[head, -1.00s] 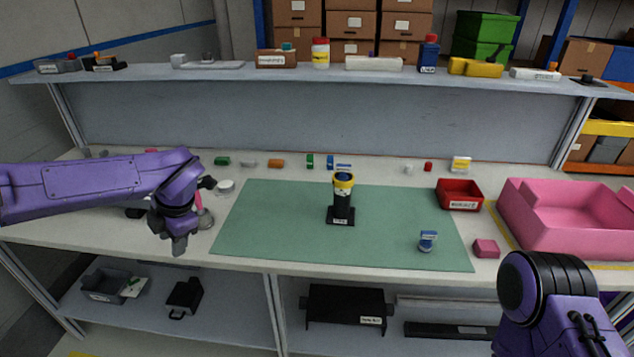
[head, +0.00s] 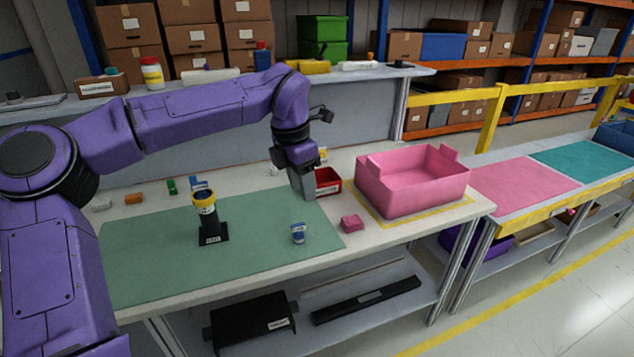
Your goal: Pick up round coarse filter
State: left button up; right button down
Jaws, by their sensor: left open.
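My left gripper (head: 304,194) points down over the right end of the green mat, just in front of the red bin (head: 328,181) and partly covering it. Its jaws are open, and nothing shows between them. I cannot single out a round coarse filter for certain. A black upright holder (head: 209,226) with a yellow ring and dark blue top (head: 204,199) stands on the green mat (head: 150,265). A small blue and white item (head: 298,233) stands near the mat's right edge. My right gripper is not in view.
A pink block (head: 351,223) lies right of the mat. A large pink tray (head: 412,205) stands at the bench's right end. Small green, orange and blue items line the back left. The mat's front is clear.

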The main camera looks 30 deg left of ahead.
aim_at(201, 188)
jog(key=z, duration=2.15)
jog(key=k, duration=1.9)
jog(key=u, duration=1.65)
jog(key=i, duration=0.5)
